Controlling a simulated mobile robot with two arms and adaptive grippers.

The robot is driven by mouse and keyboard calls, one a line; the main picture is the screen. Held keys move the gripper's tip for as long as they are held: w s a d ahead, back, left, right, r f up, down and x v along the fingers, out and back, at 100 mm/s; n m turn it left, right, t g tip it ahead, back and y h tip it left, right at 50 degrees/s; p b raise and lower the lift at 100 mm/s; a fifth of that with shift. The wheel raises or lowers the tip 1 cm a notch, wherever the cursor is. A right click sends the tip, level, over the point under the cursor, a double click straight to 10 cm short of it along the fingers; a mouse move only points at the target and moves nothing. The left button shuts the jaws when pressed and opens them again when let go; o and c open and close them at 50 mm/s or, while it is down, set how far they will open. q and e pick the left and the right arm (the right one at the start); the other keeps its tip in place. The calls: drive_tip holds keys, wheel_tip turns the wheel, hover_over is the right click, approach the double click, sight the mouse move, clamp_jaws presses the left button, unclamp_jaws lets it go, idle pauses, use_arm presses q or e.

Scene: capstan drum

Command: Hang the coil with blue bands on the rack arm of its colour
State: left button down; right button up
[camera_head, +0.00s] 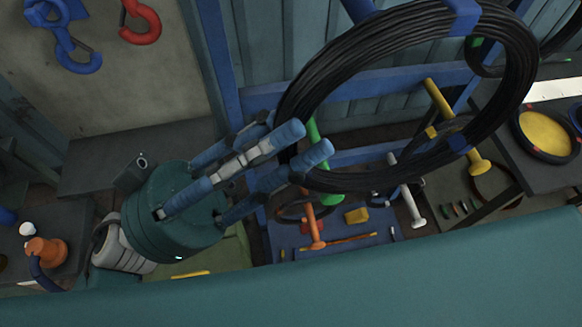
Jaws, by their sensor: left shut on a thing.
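The black coil with blue bands (523,60) hangs in the air as a large tilted ring. One blue band is at its top and another at its lower right. My left gripper (304,141), with blue fingers, is shut on the coil's left edge. The contact is partly hidden by the fingers. Behind the coil is a blue rack frame (257,98). Its coloured arms show: a green arm (314,132), a yellow arm (441,102), a white arm (410,202) and an orange arm (312,226). I cannot clearly make out a blue arm. My right gripper is not in view.
A blue mat (350,247) below holds a yellow block (356,215). A dark table at right carries a black ring with a yellow disc (545,134). Blue hooks (77,58) and a red hook (142,24) hang at upper left. An orange object (46,251) stands at lower left.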

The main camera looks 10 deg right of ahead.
use_arm(q)
drive_tip(key=w, duration=0.1)
drive_tip(key=b, duration=0.1)
drive_tip(key=w+b, duration=0.1)
drive_tip(key=shift+w+a+f, duration=0.15)
drive_tip(key=shift+w+f, duration=0.1)
drive_tip(key=shift+w, duration=0.05)
drive_tip(key=w+f+b, duration=0.1)
drive_tip(key=w+b, duration=0.2)
drive_tip(key=w, duration=0.5)
drive_tip(key=w+f+b, duration=0.2)
drive_tip(key=w+b, duration=0.1)
drive_tip(key=w, duration=0.6)
drive_tip(key=shift+w+a+f, duration=0.2)
drive_tip(key=shift+a+f, duration=0.05)
drive_tip(key=shift+a, duration=0.05)
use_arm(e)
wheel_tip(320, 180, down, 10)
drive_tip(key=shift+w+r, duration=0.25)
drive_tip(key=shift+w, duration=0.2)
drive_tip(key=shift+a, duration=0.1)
use_arm(q)
drive_tip(key=shift+f, duration=0.3)
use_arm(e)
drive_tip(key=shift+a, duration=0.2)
